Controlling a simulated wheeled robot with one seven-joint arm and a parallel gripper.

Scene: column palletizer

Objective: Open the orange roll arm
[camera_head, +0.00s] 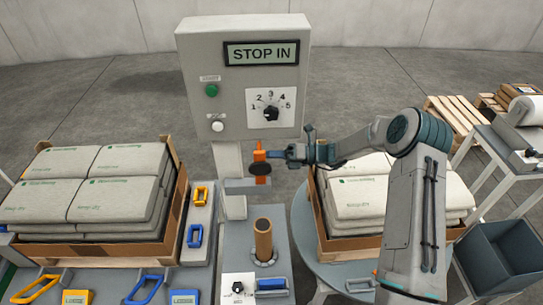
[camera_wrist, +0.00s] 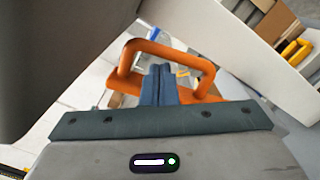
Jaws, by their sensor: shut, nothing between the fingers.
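The orange roll arm (camera_head: 258,151) stands upright on the post below the grey control box, with a dark round part at its lower end. In the wrist view an orange loop handle (camera_wrist: 128,58) lies just beyond my fingers. My gripper (camera_head: 274,153) is at the right side of the orange piece, coming from the right. In the wrist view my gripper (camera_wrist: 160,70) is shut, its two blue-grey fingers together in front of or inside the loop. The fingers hide part of the loop, and I cannot tell whether they touch it.
The control box (camera_head: 225,100) with a "STOP IN" display rises just above my gripper. A brown tube (camera_head: 264,240) stands upright below. Cartons of stacked sacks (camera_head: 95,255) flank the post; the right one sits on a round table (camera_head: 306,222). A dark bin (camera_head: 497,255) is at lower right.

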